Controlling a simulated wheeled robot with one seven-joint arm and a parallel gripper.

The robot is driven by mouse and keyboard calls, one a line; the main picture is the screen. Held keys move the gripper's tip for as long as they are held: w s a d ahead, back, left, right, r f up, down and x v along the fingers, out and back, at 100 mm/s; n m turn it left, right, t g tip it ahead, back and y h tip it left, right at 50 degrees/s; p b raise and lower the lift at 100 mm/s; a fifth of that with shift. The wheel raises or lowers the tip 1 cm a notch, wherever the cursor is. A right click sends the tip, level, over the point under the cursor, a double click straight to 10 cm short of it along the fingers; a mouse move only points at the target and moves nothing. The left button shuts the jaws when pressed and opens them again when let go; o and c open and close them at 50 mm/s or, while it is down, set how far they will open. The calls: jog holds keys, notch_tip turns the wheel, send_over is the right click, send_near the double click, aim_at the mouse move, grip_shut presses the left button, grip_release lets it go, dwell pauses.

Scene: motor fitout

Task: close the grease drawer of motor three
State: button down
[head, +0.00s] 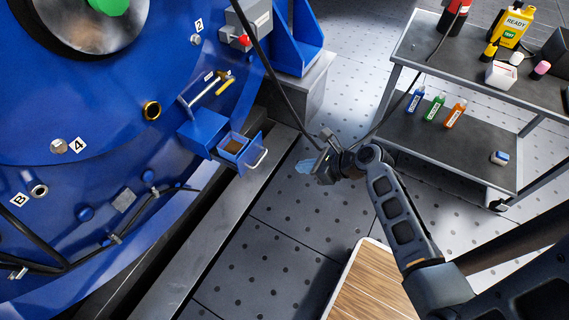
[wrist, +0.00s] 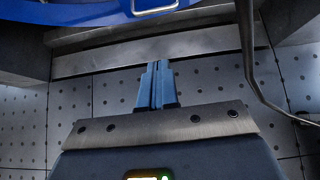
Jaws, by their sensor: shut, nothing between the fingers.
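The grease drawer (head: 241,150) is a small blue drawer with brown contents and a metal loop handle (head: 262,158) on its front. It stands pulled out of a blue housing (head: 203,132) on the big blue motor (head: 120,190). In the wrist view the handle (wrist: 156,5) shows at the top edge, beyond the fingertips. My gripper (head: 303,166) is to the right of the drawer, apart from it, over the floor. Its blue fingers (wrist: 157,68) are together with nothing between them.
A dark cable (head: 284,100) hangs from the motor and passes near my gripper; it also shows in the wrist view (wrist: 250,75). A grey cart (head: 455,120) with bottles and tools stands at the right. A wooden top (head: 365,285) is at the bottom. Open floor lies between.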

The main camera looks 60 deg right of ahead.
jog(key=w+r+b+x, duration=0.2)
jog(key=b+x, duration=0.1)
jog(key=x, duration=0.9)
jog(key=shift+a, duration=0.1)
jog(key=w+p, duration=0.1)
jog(key=w, duration=1)
jog(key=shift+w+a, duration=0.2)
jog(key=shift+w, duration=0.05)
jog(key=shift+w+r, duration=0.2)
jog(key=shift+w, duration=0.3)
jog(key=shift+a, duration=0.1)
